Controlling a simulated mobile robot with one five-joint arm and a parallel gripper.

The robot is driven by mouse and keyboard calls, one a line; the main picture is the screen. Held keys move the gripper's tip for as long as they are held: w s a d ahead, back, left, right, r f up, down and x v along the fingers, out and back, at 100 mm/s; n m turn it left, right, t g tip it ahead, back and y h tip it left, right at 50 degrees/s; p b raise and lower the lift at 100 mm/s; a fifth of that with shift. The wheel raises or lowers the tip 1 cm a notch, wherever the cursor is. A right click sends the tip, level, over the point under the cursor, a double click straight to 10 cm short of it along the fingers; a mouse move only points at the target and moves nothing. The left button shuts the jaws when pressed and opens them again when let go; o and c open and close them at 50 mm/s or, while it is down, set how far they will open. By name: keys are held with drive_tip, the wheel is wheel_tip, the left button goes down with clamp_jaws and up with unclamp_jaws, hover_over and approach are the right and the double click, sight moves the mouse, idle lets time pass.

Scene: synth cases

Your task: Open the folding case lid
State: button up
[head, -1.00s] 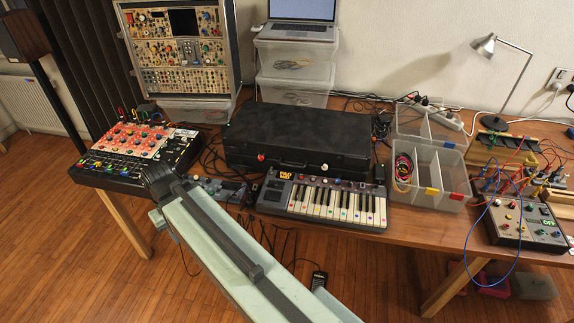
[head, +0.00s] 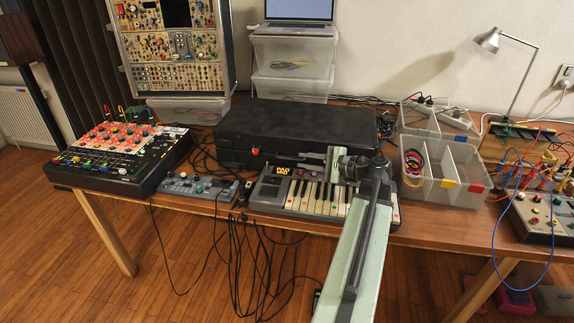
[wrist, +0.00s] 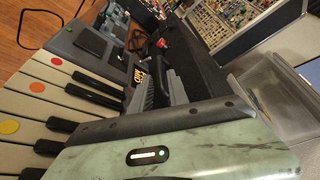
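The black folding case (head: 290,122) lies flat and shut on the table, its lid down. It has a red knob (head: 255,151) on its front face; the right part of that face is hidden behind my gripper. My gripper (head: 285,159) is in front of the case, above the keyboard, pointing left along the case front. In the wrist view the dark case (wrist: 190,65) lies just beyond a ribbed finger pad, with the red knob (wrist: 160,43) further off. Whether the fingers touch the case, and how far apart they are, I cannot tell.
A small keyboard (head: 272,191) stands directly in front of the case, under my gripper. A mixer (head: 115,165) is at the left, and a clear divided box (head: 440,190) at the right. A clear bin (head: 292,89) with a laptop stands behind. Cables hang off the front edge.

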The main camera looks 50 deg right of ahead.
sight(290, 159)
drive_tip(key=b+x, duration=0.1)
drive_tip(key=x, duration=0.7)
clamp_jaws()
drive_tip(key=shift+s+a+f+b, duration=0.1)
drive_tip(key=shift+b, duration=0.2)
idle(0.9)
